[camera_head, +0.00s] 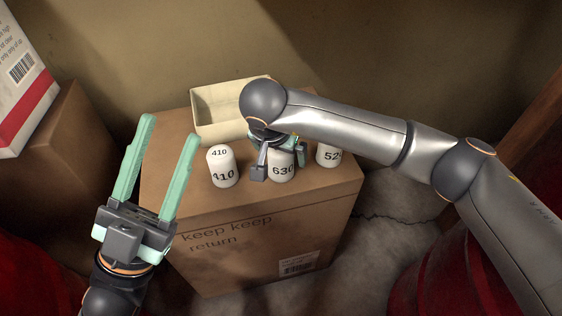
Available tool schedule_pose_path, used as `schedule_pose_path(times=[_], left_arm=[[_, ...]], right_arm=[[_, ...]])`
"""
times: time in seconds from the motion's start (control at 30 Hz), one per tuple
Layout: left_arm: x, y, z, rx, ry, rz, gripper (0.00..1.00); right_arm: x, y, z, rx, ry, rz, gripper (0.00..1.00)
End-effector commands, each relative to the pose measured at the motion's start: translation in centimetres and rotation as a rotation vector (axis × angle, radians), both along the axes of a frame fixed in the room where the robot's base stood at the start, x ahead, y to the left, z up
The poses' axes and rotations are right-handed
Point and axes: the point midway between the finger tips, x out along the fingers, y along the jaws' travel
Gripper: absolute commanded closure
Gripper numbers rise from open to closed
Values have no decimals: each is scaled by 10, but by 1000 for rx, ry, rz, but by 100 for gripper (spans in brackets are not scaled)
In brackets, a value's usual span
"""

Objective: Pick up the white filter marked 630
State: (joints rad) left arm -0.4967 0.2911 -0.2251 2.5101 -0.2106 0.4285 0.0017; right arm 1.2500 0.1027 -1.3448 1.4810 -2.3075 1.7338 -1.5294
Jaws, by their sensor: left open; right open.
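The white filter marked 630 (283,172) stands upright on the cardboard box (255,225), between the filters marked 410 (222,167) and 52-something (328,156). My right gripper (280,166) points down over it, open, with one finger on each side of it. The gripper hides the filter's top, and I cannot tell whether the fingers touch it. My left gripper (170,128) is open and empty, with green fingers pointing up, left of the filters.
An open cream tray (222,113) stands at the back of the box, behind the filters. A white and red carton (22,85) sits on another brown box (65,150) at the left. Red drums (425,280) flank the box at the lower right and left.

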Motion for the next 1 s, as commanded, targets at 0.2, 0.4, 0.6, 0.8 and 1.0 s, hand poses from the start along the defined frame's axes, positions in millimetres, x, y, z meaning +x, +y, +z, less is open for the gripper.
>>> schedule_pose_path(times=[0.2, 0.4, 0.6, 0.8, 1.0], left_arm=[[0, -1, 1, -1, 0, -3, 50], [0, -1, 1, 0, 0, -4, 50], [0, -1, 0, 0, 0, -4, 50], [0, -1, 0, 1, 0, -4, 50], [0, -1, 0, 1, 1, -3, 50]], right_arm=[[0, 0, 1, 1, 0, 0, 5], [0, 1, 1, 1, 0, 0, 27], [0, 1, 1, 1, 0, 0, 50], [0, 1, 1, 1, 0, 0, 72], [0, 0, 1, 1, 0, 0, 94]])
